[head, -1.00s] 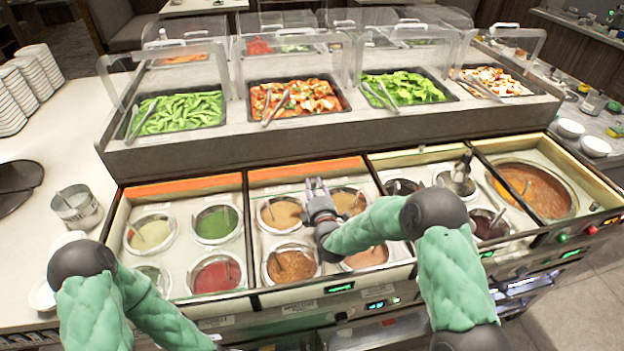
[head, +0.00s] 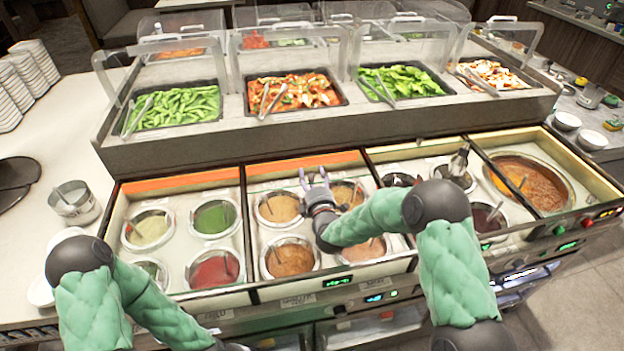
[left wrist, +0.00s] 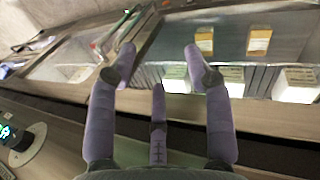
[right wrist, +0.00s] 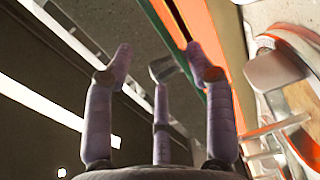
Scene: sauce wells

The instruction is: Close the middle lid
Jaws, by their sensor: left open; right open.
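The middle sauce well (head: 252,222) is open in the head view, with several round sauce pots showing. An orange band (head: 275,168) runs along its back edge, seemingly the pushed-back middle lid; the rest of the lid cannot be made out. My right gripper (head: 314,176) is open and empty above the back pots, just in front of this band. In the right wrist view the orange band (right wrist: 203,25) passes close beyond the fingers; contact cannot be told. My left gripper (left wrist: 155,65) is open and empty in the left wrist view, and hidden in the head view.
The left well (head: 182,252) has a similar orange band. Food trays under clear guards stand behind. A metal cup (head: 75,203) stands on the left counter.

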